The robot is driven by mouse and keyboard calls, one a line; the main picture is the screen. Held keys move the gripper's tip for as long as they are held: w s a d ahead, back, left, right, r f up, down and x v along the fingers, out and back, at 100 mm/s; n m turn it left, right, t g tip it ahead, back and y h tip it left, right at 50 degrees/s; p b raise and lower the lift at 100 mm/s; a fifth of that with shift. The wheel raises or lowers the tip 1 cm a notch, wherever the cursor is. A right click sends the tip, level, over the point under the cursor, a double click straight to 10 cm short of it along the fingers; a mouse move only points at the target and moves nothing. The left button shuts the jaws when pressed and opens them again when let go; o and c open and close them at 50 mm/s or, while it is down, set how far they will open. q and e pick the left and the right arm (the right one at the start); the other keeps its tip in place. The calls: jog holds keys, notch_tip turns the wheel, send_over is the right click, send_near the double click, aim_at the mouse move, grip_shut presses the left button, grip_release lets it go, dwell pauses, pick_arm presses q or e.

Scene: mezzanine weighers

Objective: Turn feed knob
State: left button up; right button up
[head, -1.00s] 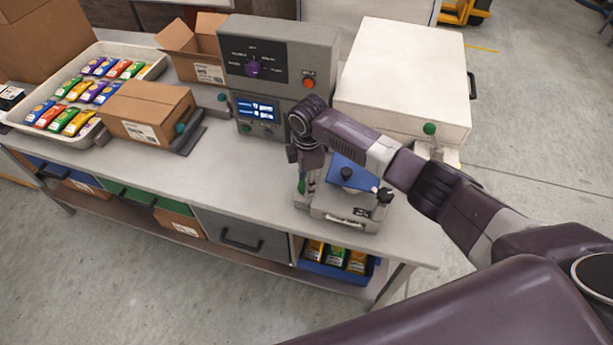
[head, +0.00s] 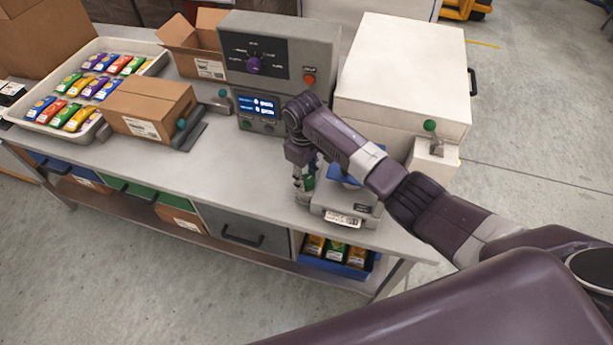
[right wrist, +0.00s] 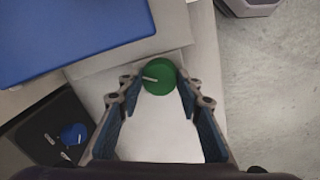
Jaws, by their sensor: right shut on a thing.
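A green round knob (right wrist: 158,76) with a white pointer mark sits between the fingertips of my right gripper (right wrist: 157,84) in the right wrist view. The fingers are shut on its sides. In the head view my right gripper (head: 304,180) points down at the left side of the small weigher (head: 343,216), with a bit of green between the fingers. The gripper and arm hide part of the weigher. I cannot read a label on the green knob. A purple selector knob (head: 254,65) is on the grey control box (head: 320,50). My left gripper is out of view.
The grey control box has a red button (head: 309,79) and a lit display (head: 257,104). A white box-shaped machine (head: 403,75) stands right of it. A cardboard box (head: 150,105) and a tray (head: 158,64) of packets are at left. The bench's front middle is clear.

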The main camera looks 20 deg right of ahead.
jog(key=m, duration=0.4)
jog(key=shift+m, duration=0.3)
jog(key=m, duration=0.4)
jog(key=shift+w+r+m, duration=0.1)
jog(key=shift+m, duration=0.3)
jog(key=o, duration=0.9)
jog(key=shift+g, duration=0.3)
notch_tip(320, 180, up, 12)
jog(key=shift+a, duration=0.4)
